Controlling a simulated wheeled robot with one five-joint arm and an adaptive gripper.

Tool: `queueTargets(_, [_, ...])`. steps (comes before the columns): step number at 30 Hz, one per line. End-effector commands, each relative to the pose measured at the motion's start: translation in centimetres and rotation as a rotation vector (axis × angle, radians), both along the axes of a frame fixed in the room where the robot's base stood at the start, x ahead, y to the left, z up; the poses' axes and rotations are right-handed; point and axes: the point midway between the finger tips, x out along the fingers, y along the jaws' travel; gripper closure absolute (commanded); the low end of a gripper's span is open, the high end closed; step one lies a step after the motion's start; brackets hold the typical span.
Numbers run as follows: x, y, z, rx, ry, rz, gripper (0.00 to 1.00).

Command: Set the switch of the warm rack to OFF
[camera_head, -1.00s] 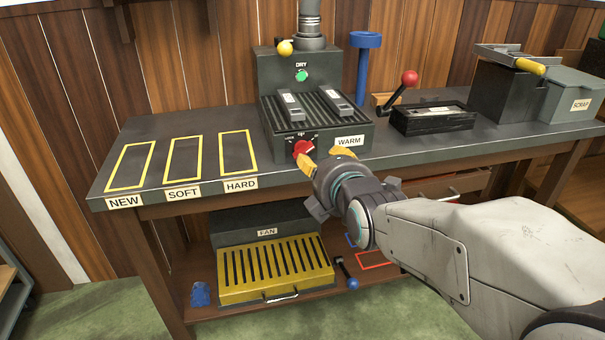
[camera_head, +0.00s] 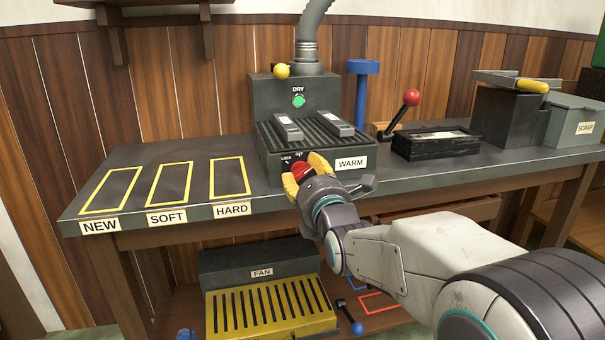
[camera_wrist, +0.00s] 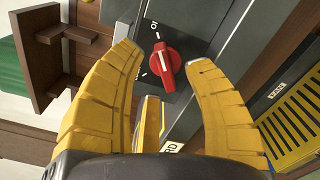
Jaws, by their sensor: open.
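The warm rack (camera_head: 275,150) is a dark grey box with a slatted top and a WARM label (camera_head: 352,163), standing on the workbench. Its switch is a red rotary knob (camera_head: 300,171) on a black plate on the front face. In the wrist view the red knob (camera_wrist: 166,65) shows a white pointer line, with white marks and partly readable lettering on the plate. My gripper (camera_head: 306,172) has yellow fingers and is open in front of the knob. In the wrist view my gripper (camera_wrist: 168,60) has its fingers on either side of the knob, and contact with it cannot be told.
Two grey pieces lie on the rack's slats. A green DRY button (camera_head: 298,101) is on the box behind. A lever with a red ball (camera_head: 411,97) and a SCRAP bin (camera_head: 575,122) stand to the right. Empty yellow outlines (camera_head: 168,185) mark the left bench. A FAN unit (camera_head: 262,272) is below.

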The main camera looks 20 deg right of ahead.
Motion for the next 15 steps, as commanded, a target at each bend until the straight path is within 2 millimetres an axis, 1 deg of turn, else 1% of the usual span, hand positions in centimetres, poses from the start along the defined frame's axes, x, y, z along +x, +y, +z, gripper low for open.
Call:
queueTargets(1, [0.6,0.0,-0.2,0.000,0.001,0.000,0.54])
queueTargets(6, [2.1,0.0,-0.1,0.001,0.000,0.000,0.54])
queueTargets(10, [2.7,0.0,-0.1,0.001,0.002,0.000,0.54])
queueTargets(15, [3.0,0.0,0.0,0.001,0.001,0.000,0.54])
